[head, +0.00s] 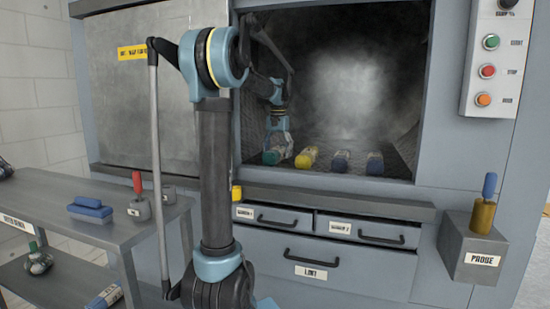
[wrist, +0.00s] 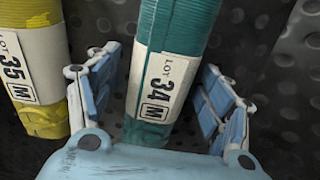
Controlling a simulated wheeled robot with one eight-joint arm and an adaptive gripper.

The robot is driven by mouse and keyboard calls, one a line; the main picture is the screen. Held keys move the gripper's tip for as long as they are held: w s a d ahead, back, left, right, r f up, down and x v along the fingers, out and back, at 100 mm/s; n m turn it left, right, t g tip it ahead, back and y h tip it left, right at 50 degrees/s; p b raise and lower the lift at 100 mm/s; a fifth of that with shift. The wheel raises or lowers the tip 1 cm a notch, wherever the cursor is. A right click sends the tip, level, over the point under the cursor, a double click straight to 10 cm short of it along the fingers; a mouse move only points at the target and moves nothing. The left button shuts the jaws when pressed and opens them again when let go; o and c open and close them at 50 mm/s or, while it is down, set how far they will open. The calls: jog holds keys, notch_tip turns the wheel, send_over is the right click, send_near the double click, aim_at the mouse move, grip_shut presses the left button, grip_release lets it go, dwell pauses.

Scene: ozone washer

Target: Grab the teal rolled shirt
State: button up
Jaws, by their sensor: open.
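The teal rolled shirt (wrist: 177,38) lies on the perforated floor of the washer chamber, with a white band marked "LOT 34 M". In the head view its teal end (head: 271,157) shows at the left of a row of rolls, partly hidden by my gripper (head: 279,135). In the wrist view my gripper (wrist: 165,100) is open, with one blue finger on each side of the roll's near end. Gaps show between the fingers and the roll. Whether the palm touches the roll's end I cannot tell.
A yellow roll (wrist: 36,60) marked "LOT 35 M" lies close beside the left finger; it also shows in the head view (head: 307,157). The chamber's front sill (head: 330,183) and side walls bound the space.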

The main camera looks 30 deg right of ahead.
jog(key=shift+f, duration=0.45)
jog(key=c, duration=1.3)
jog(key=shift+r, duration=0.15)
